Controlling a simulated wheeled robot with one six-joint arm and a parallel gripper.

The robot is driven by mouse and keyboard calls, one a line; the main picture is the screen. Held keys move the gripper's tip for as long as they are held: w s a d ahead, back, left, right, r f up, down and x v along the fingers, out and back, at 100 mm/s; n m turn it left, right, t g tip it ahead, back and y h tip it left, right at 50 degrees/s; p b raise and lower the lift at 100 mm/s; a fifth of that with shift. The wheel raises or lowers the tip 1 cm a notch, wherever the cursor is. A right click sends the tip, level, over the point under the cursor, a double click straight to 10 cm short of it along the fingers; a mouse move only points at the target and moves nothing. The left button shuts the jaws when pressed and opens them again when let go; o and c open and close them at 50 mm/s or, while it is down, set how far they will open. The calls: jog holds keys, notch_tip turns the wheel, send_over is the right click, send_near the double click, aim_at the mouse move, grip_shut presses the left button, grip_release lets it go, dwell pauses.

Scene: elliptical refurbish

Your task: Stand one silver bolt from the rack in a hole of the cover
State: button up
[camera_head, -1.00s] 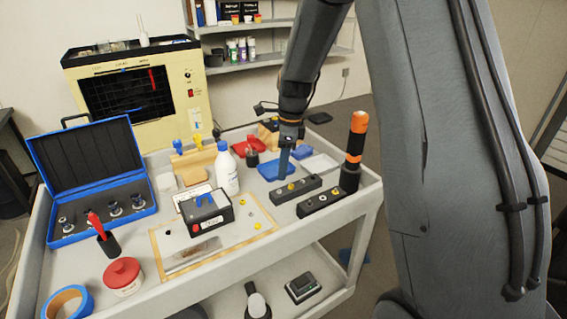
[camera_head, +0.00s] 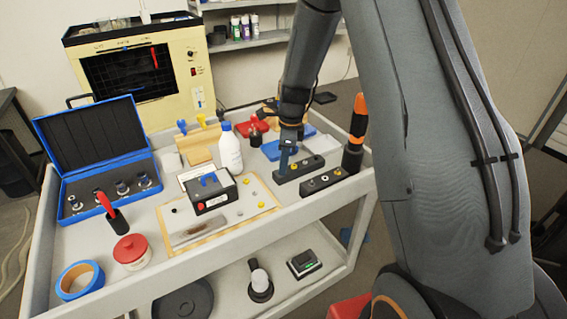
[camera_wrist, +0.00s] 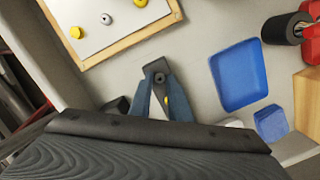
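My gripper (camera_head: 285,172) points down at the left part of the rear rack. In the wrist view, my blue fingers (camera_wrist: 161,92) are apart, with a dark rack end between or beneath them. A silver bolt (camera_wrist: 160,78) shows there, with a yellow bolt (camera_wrist: 167,100) nearer the wrist. Contact cannot be told. The cover cannot be identified surely; a black box (camera_head: 222,198) with a blue part lies on the framed board (camera_head: 257,208).
A white bottle (camera_head: 230,150), blue tray (camera_head: 273,151) and orange-topped black cylinder (camera_head: 355,140) stand near the racks. An open blue case (camera_head: 137,158), red-lidded jar (camera_head: 131,250) and blue tape roll (camera_head: 79,279) are at the left. The blue tray (camera_wrist: 240,75) shows in the wrist view.

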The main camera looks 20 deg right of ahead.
grip_shut()
jog(key=shift+r+p, duration=1.4)
jog(key=shift+r, duration=0.35)
notch_tip(320, 180, up, 4)
jog(key=p, duration=0.3)
dwell(1.1)
